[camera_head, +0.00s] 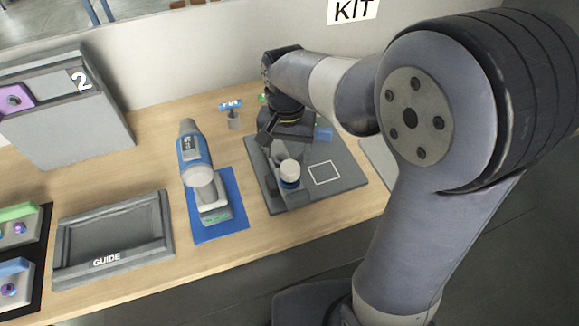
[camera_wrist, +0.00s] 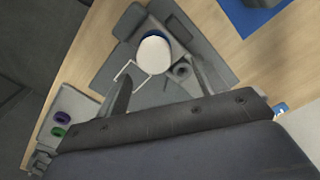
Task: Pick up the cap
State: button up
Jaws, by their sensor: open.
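The cap appears to be the white round top (camera_head: 289,168) on a blue-banded body, standing upright on a grey fixture on the dark grey board (camera_head: 333,158). It also shows in the wrist view as a white disc (camera_wrist: 153,55) with a dark blue edge. My gripper (camera_head: 283,147) is just behind and above it in the head view. In the wrist view my gripper (camera_wrist: 160,72) has its two fingers spread and nothing between them. The white top lies just beyond the fingertips, apart from them.
The board has a white square outline (camera_head: 324,173). A blue and grey device (camera_head: 195,155) stands on a blue mat (camera_head: 233,215) to the left. A GUIDE tray (camera_head: 68,272) and a grey box marked 2 (camera_head: 85,140) are further left.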

aim_at(290, 168)
jog(key=f, duration=0.3)
jog(key=s+f, duration=0.1)
jog(key=shift+d+f+p, duration=0.2)
jog(key=shift+d+p, duration=0.05)
jog(key=shift+p, duration=0.1)
jog(key=shift+f, duration=0.3)
jog(key=c, duration=1.2)
jog(key=shift+o, duration=0.2)
jog(key=shift+r, duration=0.1)
notch_tip(290, 168, up, 10)
jog(key=shift+r, duration=0.2)
